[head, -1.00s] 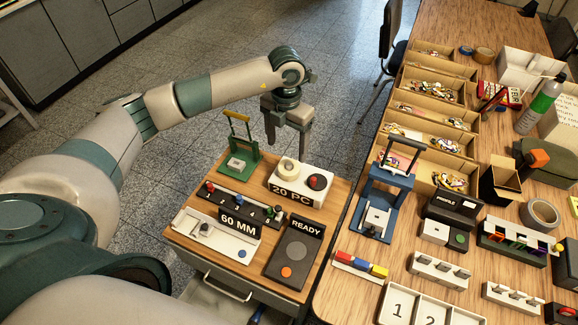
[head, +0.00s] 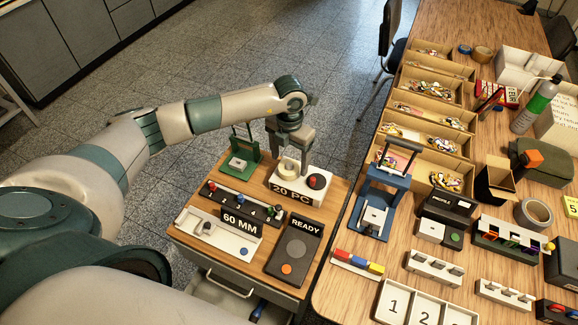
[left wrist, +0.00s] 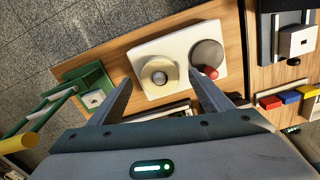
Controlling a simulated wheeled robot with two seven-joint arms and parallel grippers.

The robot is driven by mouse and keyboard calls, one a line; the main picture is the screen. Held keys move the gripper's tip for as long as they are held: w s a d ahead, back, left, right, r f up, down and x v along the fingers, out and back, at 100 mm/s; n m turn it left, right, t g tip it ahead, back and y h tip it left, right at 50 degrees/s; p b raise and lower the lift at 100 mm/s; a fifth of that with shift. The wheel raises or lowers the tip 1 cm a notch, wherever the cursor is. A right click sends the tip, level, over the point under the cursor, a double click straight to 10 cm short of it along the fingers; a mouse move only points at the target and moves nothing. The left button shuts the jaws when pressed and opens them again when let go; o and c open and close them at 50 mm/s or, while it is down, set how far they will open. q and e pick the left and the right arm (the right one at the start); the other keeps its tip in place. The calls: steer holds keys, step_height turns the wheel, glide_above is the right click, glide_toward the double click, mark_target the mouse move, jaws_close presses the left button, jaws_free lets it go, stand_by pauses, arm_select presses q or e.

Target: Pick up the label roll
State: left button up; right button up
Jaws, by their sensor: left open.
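The label roll (head: 287,167) is a cream ring on a white dispenser base (head: 275,184) marked "20 PC" on the small cabinet top. In the left wrist view the label roll (left wrist: 159,76) sits around a grey hub, left of a dark disc with a red knob (left wrist: 210,71). My left gripper (head: 290,165) is open and points down over the dispenser, its fingers partly hiding the roll. In the left wrist view its open fingers (left wrist: 165,95) point toward the dispenser, with the roll between their lines. I cannot tell if they touch it. My right gripper is not in view.
A green press (head: 240,155) stands left of the dispenser. A "60 MM" fixture (head: 215,238) and a dark "READY" box (head: 293,250) lie in front. A blue press (head: 380,200) and several key trays (head: 432,140) stand on the long table at right.

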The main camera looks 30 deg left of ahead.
arm_select(q)
steer(key=shift+f, duration=1.1)
steer(key=c, duration=1.1)
